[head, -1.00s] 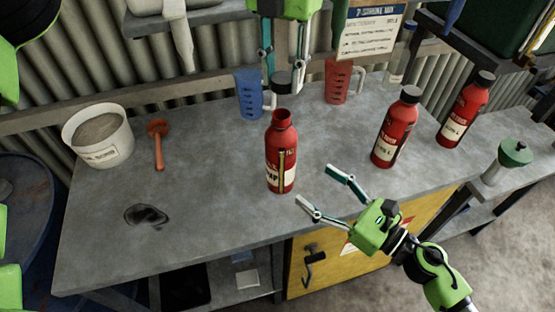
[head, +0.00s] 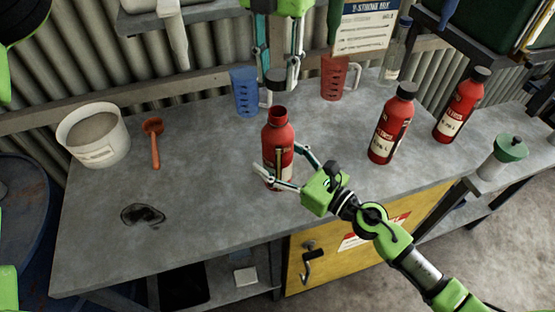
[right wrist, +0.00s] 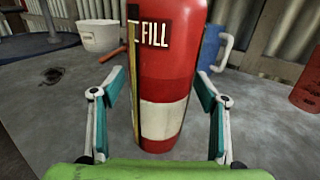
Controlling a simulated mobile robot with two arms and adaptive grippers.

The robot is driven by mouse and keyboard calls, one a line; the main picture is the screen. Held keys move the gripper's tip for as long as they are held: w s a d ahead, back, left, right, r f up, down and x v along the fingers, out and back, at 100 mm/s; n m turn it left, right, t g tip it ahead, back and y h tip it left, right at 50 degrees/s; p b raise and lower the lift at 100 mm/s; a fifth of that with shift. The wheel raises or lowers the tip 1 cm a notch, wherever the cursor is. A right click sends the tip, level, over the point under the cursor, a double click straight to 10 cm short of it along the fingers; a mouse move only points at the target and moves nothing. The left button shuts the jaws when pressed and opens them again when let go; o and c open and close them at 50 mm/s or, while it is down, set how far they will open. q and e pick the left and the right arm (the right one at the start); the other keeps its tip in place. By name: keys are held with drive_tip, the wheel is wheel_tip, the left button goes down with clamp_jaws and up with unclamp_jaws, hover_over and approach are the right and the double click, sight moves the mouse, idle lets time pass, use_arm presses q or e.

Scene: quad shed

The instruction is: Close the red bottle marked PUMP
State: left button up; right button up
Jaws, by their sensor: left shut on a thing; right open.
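The red bottle (head: 278,143) stands upright on the bench with its red mouth open and uncapped. Its label faces partly away, and the right wrist view shows the bottle (right wrist: 168,85) with "FILL" on its side. My right gripper (head: 278,158) is open, its fingers on either side of the bottle's lower body; contact is not clear. My left gripper (head: 277,72) hangs behind the bottle, shut on a black cap (head: 275,79) above the bench.
A blue jug (head: 245,93) and a red jug (head: 333,78) stand at the back. Two capped red bottles (head: 392,125) (head: 460,106) stand right. A white bucket (head: 94,136) and orange scoop (head: 154,142) are left. The front left bench is clear except a dark stain.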

idle(0.3)
drive_tip(key=c, duration=1.7)
use_arm(q)
drive_tip(key=shift+f, duration=2.45)
drive_tip(key=shift+f, duration=0.15)
drive_tip(key=shift+f, duration=0.75)
drive_tip(key=shift+f, duration=0.6)
